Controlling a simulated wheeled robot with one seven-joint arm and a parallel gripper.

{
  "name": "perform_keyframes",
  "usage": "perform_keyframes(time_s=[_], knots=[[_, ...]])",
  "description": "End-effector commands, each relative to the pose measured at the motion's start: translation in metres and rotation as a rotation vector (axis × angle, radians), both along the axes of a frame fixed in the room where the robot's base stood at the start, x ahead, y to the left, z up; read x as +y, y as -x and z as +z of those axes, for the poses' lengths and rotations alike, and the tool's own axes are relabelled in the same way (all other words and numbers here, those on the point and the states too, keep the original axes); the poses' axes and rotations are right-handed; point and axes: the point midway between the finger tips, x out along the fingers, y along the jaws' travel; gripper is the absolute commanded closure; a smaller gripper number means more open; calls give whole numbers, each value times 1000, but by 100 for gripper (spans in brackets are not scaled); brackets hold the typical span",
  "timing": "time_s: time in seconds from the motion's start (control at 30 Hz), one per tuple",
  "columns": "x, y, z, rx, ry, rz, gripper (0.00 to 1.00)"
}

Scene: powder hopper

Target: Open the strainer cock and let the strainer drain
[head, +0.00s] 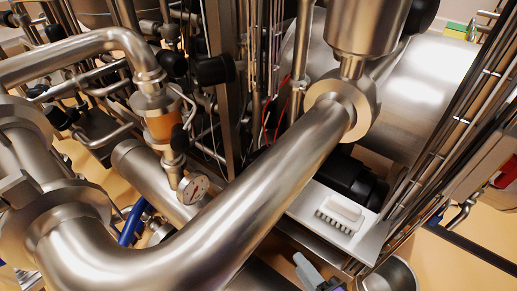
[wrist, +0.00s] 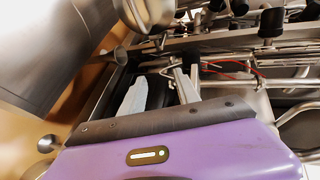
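A wide steel cylinder (head: 146,172), which may be the strainer body, slants down behind the large pipe in the head view. A grey and black part at the bottom edge (head: 312,272) may be part of my arm.
A thick steel pipe (head: 225,205) crosses the head view. A white brush (head: 340,214) lies on a pale shelf (head: 368,244); a metal bucket (head: 397,276) stands below. The wrist view shows red wires (wrist: 232,66) and a purple panel (wrist: 215,160) with a dark edge. Pipework crowds the left.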

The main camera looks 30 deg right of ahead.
Motion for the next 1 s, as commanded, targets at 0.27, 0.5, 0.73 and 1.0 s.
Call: perform_keyframes(time_s=[0.27, 0.5, 0.73, 1.0], knots=[[-3, -1, 4, -14, 89, 16, 62], [-16, 17, 49, -80, 610, 86, 62], [-7, 71, 95, -90, 1145, 218, 62], [10, 123, 129, -88, 1462, 369, 62]])
